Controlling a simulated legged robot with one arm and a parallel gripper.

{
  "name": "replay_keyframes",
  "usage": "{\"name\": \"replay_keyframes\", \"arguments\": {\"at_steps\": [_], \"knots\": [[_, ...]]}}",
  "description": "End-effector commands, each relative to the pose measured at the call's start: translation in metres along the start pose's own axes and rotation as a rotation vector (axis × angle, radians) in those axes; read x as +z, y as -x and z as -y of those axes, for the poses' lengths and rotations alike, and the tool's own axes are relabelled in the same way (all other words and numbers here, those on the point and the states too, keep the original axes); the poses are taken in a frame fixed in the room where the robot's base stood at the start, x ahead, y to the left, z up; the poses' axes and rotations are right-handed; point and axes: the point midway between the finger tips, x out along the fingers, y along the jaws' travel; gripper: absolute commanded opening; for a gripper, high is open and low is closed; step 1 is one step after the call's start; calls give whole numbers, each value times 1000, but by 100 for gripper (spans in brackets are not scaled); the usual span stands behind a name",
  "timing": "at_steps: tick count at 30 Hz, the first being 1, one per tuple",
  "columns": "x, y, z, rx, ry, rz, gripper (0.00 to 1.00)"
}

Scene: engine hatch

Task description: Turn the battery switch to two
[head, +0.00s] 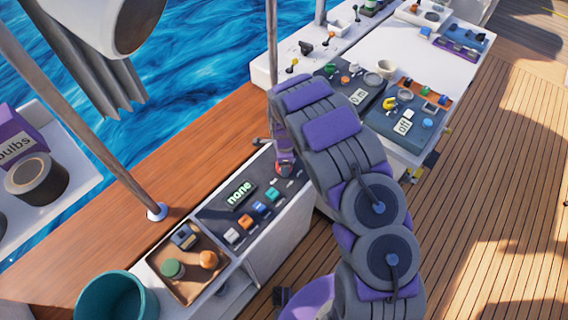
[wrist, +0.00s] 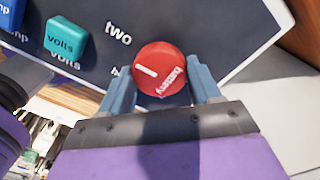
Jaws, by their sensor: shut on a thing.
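The battery switch is a round red knob (wrist: 161,62) on a dark panel (wrist: 230,25), with a white pointer line and white lettering on its face. In the wrist view, the line points left and slightly up, below the printed label "two" (wrist: 118,33). Another label left of the knob is mostly hidden by a finger. My gripper (wrist: 160,84) has one finger on each side of the knob and is shut on it. In the head view, my gripper (head: 284,160) is at the upper right part of the panel, and only a little red shows there.
A teal "volts" button (wrist: 66,36) is left of the knob. The panel also has a lit display reading "none" (head: 239,192) and several coloured buttons. A tray (head: 187,290) with knobs and a teal bucket (head: 117,295) stand nearer. Another console (head: 408,120) is to the right.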

Motion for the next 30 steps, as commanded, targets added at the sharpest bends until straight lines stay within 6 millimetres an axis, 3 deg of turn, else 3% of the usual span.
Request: {"name": "replay_keyframes", "arguments": {"at_steps": [17,18,25,30], "knots": [[1,3,4,-13,-33,3,32],[1,2,4,-13,-33,3,64],[1,2,2,-8,-32,2,86],[0,1,1,-5,-32,2,88]]}}
